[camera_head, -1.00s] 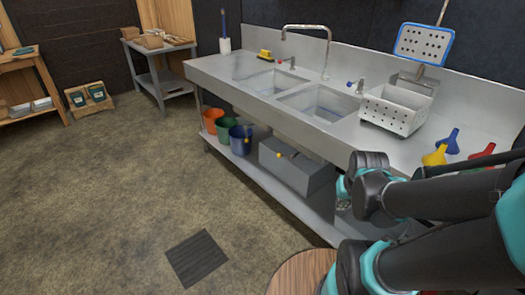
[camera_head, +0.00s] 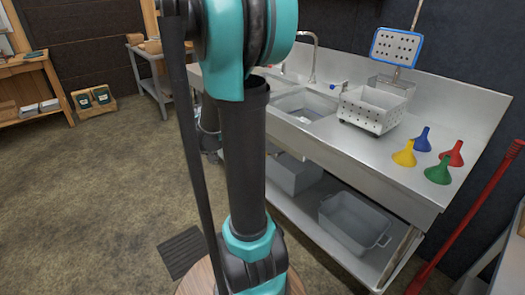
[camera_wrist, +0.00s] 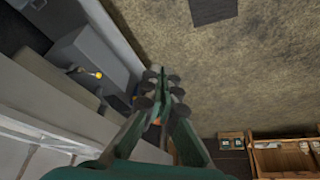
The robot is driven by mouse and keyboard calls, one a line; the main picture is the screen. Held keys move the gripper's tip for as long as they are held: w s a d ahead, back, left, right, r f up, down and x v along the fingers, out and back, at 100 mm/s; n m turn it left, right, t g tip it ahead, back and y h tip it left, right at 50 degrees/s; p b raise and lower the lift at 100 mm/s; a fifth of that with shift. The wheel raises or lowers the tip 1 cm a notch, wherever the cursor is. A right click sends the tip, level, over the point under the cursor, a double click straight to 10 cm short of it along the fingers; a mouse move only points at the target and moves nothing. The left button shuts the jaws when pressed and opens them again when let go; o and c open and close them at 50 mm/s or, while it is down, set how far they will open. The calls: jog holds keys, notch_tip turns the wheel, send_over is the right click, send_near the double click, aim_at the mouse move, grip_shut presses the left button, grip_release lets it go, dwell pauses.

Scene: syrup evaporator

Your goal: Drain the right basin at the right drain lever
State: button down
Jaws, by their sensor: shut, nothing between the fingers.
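The right basin (camera_head: 303,106) is set in the steel counter in the head view, and its floor looks bluish. A lever with a yellow knob (camera_wrist: 98,75) shows in the wrist view beside a grey box, and looks like the right drain lever. In the head view my arm hides the lever area. My gripper (camera_wrist: 160,93) is shut and empty, with its fingertips to the right of the knob in the picture and apart from it. The left basin is mostly hidden by my arm.
The grey box (camera_head: 294,174) and a grey tub (camera_head: 352,222) sit on the lower shelf. A perforated bin (camera_head: 374,109) and coloured funnels (camera_head: 438,172) stand on the counter. A floor mat (camera_head: 183,252) lies on open floor at the left.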

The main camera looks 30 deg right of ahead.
jog(key=w+d+f+m+g+h, duration=0.15)
jog(key=w+d+f+m, duration=0.3)
jog(key=w+d, duration=0.7)
jog(key=w+d+f+m+h, duration=0.25)
jog(key=w+d+m, duration=0.4)
jog(key=d, duration=0.85)
jog(key=shift+m+g+h, duration=0.25)
jog(key=shift+m+h, duration=0.05)
jog(key=shift+m, duration=0.1)
jog(key=x, duration=0.7)
jog(key=w+d+r+x, duration=0.1)
jog(key=x, duration=1.4)
jog(key=shift+w+d+r, duration=0.15)
jog(key=shift+w+d, duration=0.15)
jog(key=shift+d, duration=0.05)
jog(key=shift+a+f, duration=0.15)
jog(key=shift+f, duration=0.5)
